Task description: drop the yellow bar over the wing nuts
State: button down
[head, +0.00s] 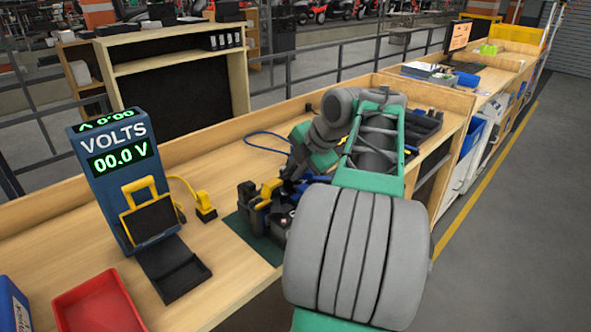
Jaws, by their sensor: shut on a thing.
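My gripper (264,203) is small in the head view, left of my forearm, over the dark green mat (246,232) on the bench. Its dark fingers are shut on a yellow piece (270,187), which appears to be the yellow bar; only a short part of it shows. Directly below and beside it is a dark battery-like block (281,222), partly hidden by my arm. I cannot make out the wing nuts, nor whether the bar touches the block.
A blue voltmeter (118,165) reading 00.0 V stands to the left, with a yellow-framed black tray by it. A yellow connector (206,208) on a cable lies between it and the mat. A red bin (100,303) sits at front left.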

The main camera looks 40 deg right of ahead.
jog(key=shift+f+b, duration=0.45)
jog(key=c, duration=1.4)
grip_release()
jog(key=shift+o, duration=0.2)
jog(key=shift+r, duration=0.1)
jog(key=p+v, duration=0.1)
jog(key=v, duration=0.6)
jog(key=shift+r+p, duration=0.15)
jog(key=shift+p, duration=0.25)
jog(key=shift+s+r, duration=0.2)
jog(key=shift+s, duration=0.05)
